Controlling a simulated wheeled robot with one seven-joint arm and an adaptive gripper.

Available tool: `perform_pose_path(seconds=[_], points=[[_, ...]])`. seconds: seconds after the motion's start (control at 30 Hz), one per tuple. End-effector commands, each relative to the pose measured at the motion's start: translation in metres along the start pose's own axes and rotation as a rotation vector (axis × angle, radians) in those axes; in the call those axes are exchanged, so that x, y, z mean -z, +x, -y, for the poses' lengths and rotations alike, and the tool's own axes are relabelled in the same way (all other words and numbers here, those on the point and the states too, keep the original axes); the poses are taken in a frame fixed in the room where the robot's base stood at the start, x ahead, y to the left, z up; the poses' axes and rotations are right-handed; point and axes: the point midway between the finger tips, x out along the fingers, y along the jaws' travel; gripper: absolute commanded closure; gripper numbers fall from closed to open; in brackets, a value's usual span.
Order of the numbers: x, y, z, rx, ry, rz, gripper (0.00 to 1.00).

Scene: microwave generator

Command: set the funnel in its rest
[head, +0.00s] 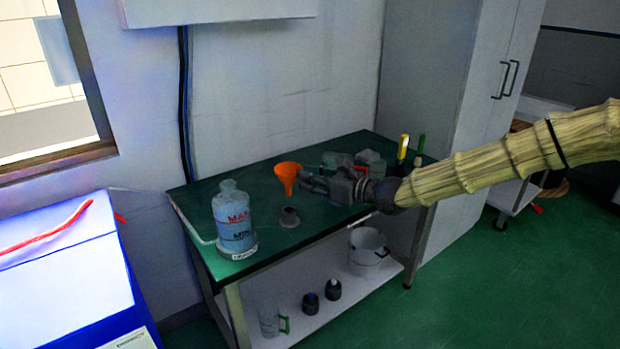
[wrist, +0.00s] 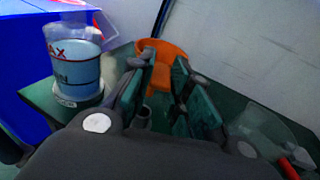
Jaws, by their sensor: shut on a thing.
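The orange funnel (head: 288,176) is held upright in the air above the green bench top. My gripper (head: 304,181) reaches in from the right and is shut on the funnel's side. In the wrist view the funnel (wrist: 163,62) shows between the ends of my fingers (wrist: 163,85). A small dark grey cup-like holder, which looks like the rest (head: 289,217), stands on the bench below the funnel. The funnel is apart from the rest.
A bottle of blue liquid (head: 234,220) stands left of the rest, close by. Grey items (head: 350,163) and yellow and green handled tools (head: 403,147) are at the back right. A white bucket (head: 367,250) is on the lower shelf. The bench front (head: 330,222) is clear.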

Motion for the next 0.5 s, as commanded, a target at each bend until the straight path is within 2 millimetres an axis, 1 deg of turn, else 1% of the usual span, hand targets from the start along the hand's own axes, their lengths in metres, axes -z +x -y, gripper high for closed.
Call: perform_pose_path(seconds=[0.5], points=[[0.0105,0.0016,0.0000,0.000,0.000,0.000,0.99]])
